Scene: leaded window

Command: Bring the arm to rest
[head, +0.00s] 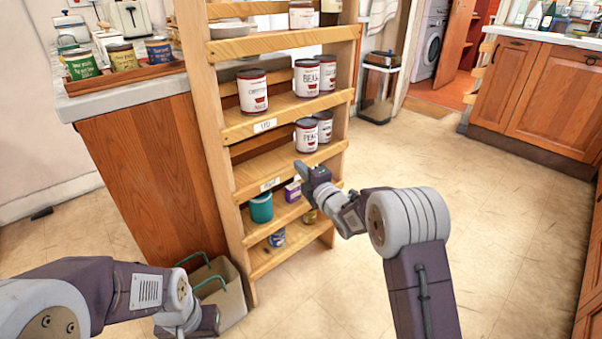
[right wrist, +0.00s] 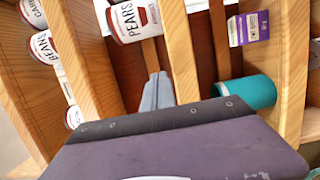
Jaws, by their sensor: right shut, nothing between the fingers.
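My right arm reaches in from the lower right of the head view. Its gripper (head: 303,170) is shut and empty, in front of the wooden shelf rack (head: 226,150), near the can marked PEAS or PEARS (head: 306,136). In the right wrist view its closed fingers (right wrist: 157,92) point at the rack, between a can marked PEARS (right wrist: 134,18) and a teal canister (right wrist: 246,92). Whether the fingers touch the rack is not clear. My left arm lies low at the left of the head view, its gripper (head: 207,322) near the bottom edge; its fingers cannot be made out.
The rack holds several white cans, a teal canister (head: 261,207) and a purple box (head: 292,191). A bin with green handles (head: 222,290) stands by my left gripper. A counter (head: 150,170) adjoins the rack. The floor (head: 500,240) at right is clear.

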